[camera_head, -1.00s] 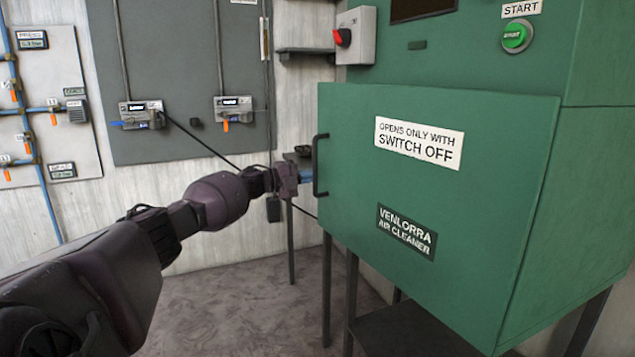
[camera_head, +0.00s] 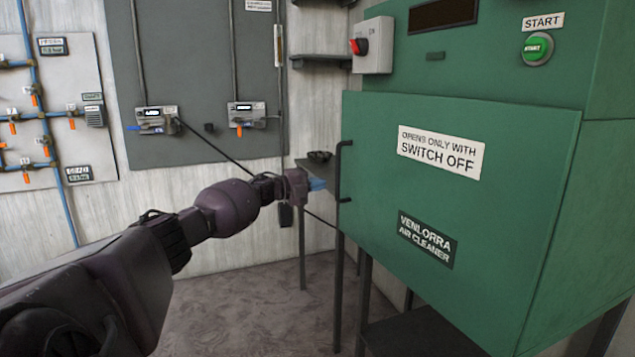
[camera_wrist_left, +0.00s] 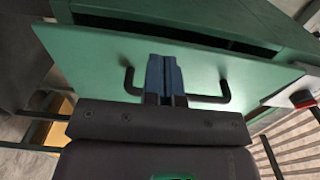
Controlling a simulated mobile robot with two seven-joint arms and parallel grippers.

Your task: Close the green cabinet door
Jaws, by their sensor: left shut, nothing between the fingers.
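The green cabinet door (camera_head: 450,300) carries two labels and a black bar handle (camera_head: 343,170) at its left edge. In the left wrist view the door (camera_wrist_left: 90,55) stands slightly ajar, with a dark gap between it and the green cabinet body (camera_wrist_left: 230,18). My left gripper (camera_head: 318,184) is just left of the handle in the head view. In the left wrist view its blue fingers (camera_wrist_left: 165,75) are shut and empty, in front of the door between the two ends of the handle (camera_wrist_left: 222,92). Whether they touch the door or handle is unclear. My right gripper is not in view.
A grey switch box with a red knob (camera_head: 359,46) and a green START button (camera_head: 537,49) are above the door. Dark table legs (camera_head: 338,290) stand below. Wall panels (camera_head: 205,75) with gauges are at the left. The floor (camera_head: 260,310) is clear.

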